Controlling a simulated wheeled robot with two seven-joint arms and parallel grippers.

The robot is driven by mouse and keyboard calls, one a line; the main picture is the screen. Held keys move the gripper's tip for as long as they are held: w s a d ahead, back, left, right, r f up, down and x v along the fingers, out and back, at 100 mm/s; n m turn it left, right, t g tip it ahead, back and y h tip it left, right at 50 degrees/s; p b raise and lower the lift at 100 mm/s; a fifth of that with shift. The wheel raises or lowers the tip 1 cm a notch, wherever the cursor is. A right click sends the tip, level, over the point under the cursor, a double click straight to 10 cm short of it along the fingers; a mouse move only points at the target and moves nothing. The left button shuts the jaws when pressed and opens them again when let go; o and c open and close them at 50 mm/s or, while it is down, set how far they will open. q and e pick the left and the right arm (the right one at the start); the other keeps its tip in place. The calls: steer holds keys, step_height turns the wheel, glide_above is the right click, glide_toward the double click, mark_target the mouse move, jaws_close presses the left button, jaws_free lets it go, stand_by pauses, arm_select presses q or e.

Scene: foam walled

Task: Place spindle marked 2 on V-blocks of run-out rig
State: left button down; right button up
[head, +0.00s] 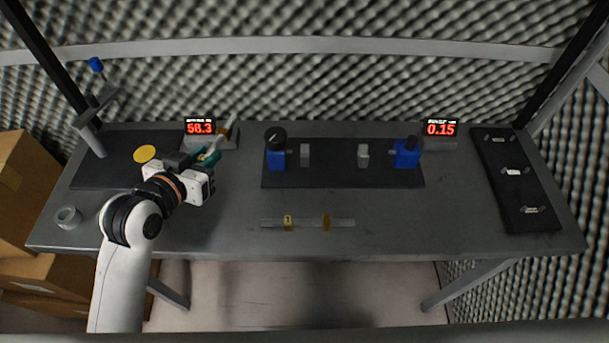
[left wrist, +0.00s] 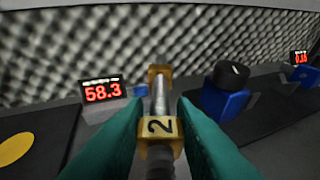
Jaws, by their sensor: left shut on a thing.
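The spindle marked 2 (left wrist: 160,97) is a grey shaft with two brass-coloured collars; the nearer collar bears a "2". My left gripper (head: 208,154) has teal fingers and is shut on this spindle, which also shows in the head view (head: 229,126), tilted, near the left display. The run-out rig's dark base (head: 342,178) lies at mid-table, to the right of my left gripper. Two small grey V-blocks (head: 305,151) (head: 363,153) stand on it with nothing across them. A blue unit with a black dial (head: 276,158) and another blue unit (head: 406,155) flank them. My right gripper is out of view.
Another spindle with two brass collars (head: 307,223) lies on the front of the table. The left display (head: 200,127) reads 58.3, the right display (head: 440,129) 0.15. A dark mat with a yellow disc (head: 145,154) and a post stand left. A black tray (head: 520,188) lies right.

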arm_select(q)
steer(key=shift+w+a+f+m+g+h+b, duration=0.3)
steer(key=shift+f+m+h, duration=0.15)
steer(key=shift+m+h, duration=0.35)
steer(key=shift+a+r+m+g+h+b, duration=0.7)
steer(key=shift+a+r+m+g+h, duration=0.65)
steer(key=shift+a+m+h, duration=0.55)
step_height(320, 180, down, 10)
steer(key=shift+w+d+f, duration=0.1)
steer(key=c, duration=1.6)
jaws_free()
steer(key=shift+f, duration=0.15)
steer(key=shift+c, duration=0.2)
steer(key=o, duration=0.4)
steer(key=shift+o, duration=0.2)
